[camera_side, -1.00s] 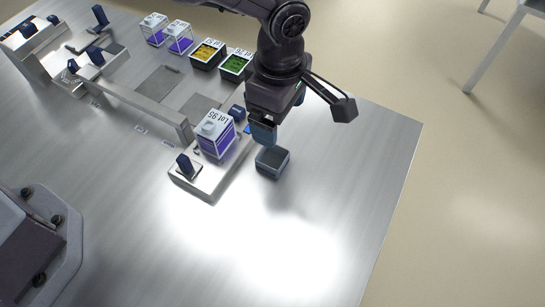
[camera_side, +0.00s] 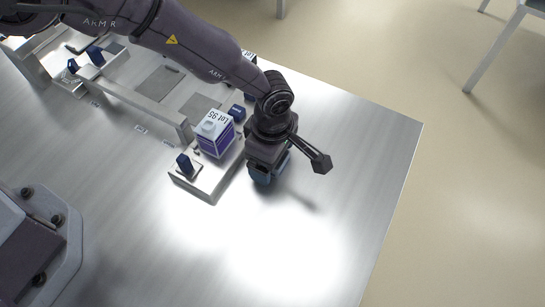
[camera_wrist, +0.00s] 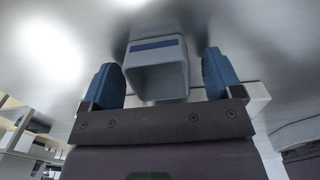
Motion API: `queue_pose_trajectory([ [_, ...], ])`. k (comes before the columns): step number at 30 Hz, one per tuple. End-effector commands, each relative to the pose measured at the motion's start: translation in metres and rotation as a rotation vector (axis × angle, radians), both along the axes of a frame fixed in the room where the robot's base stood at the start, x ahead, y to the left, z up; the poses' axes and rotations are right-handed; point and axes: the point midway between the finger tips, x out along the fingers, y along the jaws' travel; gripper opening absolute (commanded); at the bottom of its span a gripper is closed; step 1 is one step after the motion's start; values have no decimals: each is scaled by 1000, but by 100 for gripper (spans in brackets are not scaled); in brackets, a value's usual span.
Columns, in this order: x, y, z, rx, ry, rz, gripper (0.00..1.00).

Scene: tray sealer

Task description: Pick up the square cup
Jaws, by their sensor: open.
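The square cup (camera_wrist: 157,50) is a grey, hollow, square-walled piece with a dark blue stripe. In the wrist view its open side faces the camera. My gripper (camera_wrist: 162,76) is open, with one blue finger on each side of the cup. A gap shows between the cup and each finger, so I see no grip on it. In the side view my gripper (camera_side: 266,175) is low over the steel table, and it hides most or all of the cup.
A white and purple carton marked Lot 95 (camera_side: 213,138) stands on a metal fixture (camera_side: 207,186) just left of my gripper. A blue knob (camera_side: 185,163) rises from that fixture's front. The table (camera_side: 345,160) is clear to the right and in front.

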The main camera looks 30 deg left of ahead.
Motion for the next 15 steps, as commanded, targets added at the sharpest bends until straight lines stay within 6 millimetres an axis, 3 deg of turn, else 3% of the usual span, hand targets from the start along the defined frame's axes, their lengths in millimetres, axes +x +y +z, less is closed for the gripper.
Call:
queue_pose_trajectory([
  [5,0,0,0,-1,-1,0,85],
  [12,0,0,0,-1,-1,0,32],
  [15,1,0,1,-1,-1,0,32],
])
